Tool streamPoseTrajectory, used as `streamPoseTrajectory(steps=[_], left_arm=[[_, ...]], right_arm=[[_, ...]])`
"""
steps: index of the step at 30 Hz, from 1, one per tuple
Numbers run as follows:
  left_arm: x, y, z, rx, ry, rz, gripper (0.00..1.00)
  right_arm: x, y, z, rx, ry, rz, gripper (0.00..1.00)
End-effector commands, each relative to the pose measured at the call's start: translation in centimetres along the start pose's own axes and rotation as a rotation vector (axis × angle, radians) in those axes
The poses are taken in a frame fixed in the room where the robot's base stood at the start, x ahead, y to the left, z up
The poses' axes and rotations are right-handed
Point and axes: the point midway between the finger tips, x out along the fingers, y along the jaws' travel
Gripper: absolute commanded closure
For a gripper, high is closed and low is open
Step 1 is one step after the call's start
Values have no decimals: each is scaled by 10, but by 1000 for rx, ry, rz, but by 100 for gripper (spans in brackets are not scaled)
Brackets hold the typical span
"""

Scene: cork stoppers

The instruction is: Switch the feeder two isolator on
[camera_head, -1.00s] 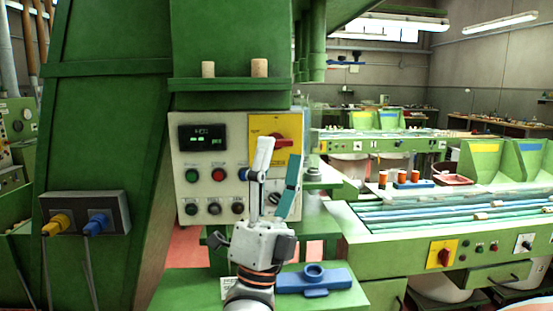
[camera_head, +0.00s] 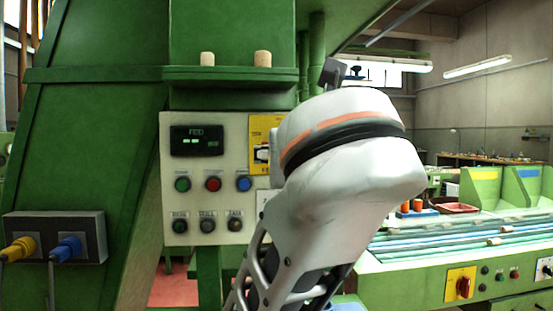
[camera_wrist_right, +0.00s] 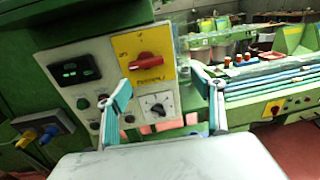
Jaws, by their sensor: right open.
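The panel's red rotary switch (camera_wrist_right: 146,61) sits on a yellow plate (camera_wrist_right: 128,47) in the right wrist view, its handle lying roughly sideways. The lettering on the plate is too blurred to read. In the head view the yellow plate (camera_head: 262,128) is mostly covered by my right arm and the red handle is hidden. My right gripper (camera_wrist_right: 162,80) is open and empty, its two fingers spread in front of the panel with the switch seen between and above them. I cannot tell whether a finger touches the panel. My left gripper is not in view.
The grey panel (camera_head: 220,236) also carries a display (camera_head: 197,140), coloured buttons and small black knobs. A black dial (camera_wrist_right: 156,105) is below the switch. Two corks (camera_head: 262,58) stand on the shelf above. Another red switch (camera_head: 464,287) is on the bench at right.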

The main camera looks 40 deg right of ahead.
Motion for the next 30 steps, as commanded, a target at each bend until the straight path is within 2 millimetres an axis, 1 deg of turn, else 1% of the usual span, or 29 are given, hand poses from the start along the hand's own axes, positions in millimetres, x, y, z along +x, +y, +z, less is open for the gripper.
streamPoseTrajectory(steps=[1, 3, 7, 11, 18, 21, 24, 30], left_arm=[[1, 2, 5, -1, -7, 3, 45], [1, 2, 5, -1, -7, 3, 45], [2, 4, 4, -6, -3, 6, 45], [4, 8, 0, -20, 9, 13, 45], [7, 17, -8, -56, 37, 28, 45], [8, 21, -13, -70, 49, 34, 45], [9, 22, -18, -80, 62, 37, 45], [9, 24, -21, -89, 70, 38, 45]], right_arm=[[-2, 8, 2, 12, -13, 40, 33], [-6, 15, 7, 20, -28, 77, 33], [-3, 19, 10, 25, -37, 97, 33], [12, 20, 9, 22, -34, 93, 33], [46, 24, 8, 21, -30, 92, 33], [56, 25, 9, 21, -32, 92, 33], [63, 25, 11, 23, -34, 93, 33], [68, 25, 14, 26, -36, 95, 33]])
